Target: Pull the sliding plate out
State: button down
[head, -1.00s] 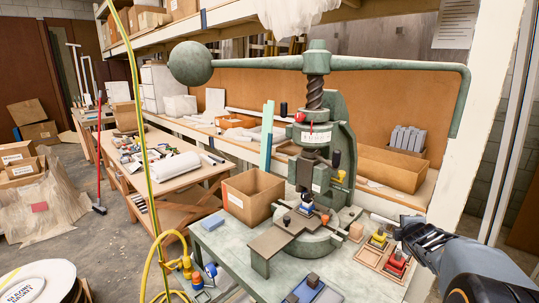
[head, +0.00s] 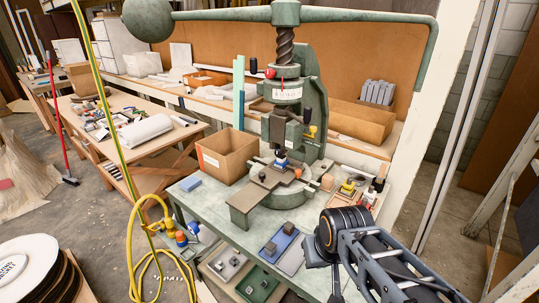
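The sliding plate (head: 245,206) is a flat grey-brown bar on the base of the green fly press (head: 315,110). Its front end sticks out to the lower left over the bench, and its rear part lies under the ram. A small blue and white piece (head: 281,161) stands below the ram, with a dark knob on the plate beside it. My gripper (head: 390,265) is at the lower right, in front of the bench and apart from the plate. Its linkage runs to the lower right; its fingertips are not clear, and I see nothing held.
A cardboard box (head: 226,154) stands left of the press. Small trays (head: 349,193) with coloured pieces are at its right, and a blue tray (head: 281,249) is at the front edge. A yellow hose (head: 138,240) hangs at the left. The bench's front left is mostly clear.

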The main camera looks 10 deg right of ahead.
aim_at(268, 177)
jog(key=k, duration=1.25)
jog(key=u, duration=0.9)
jog(key=i, duration=1.6)
jog(key=z, duration=0.4)
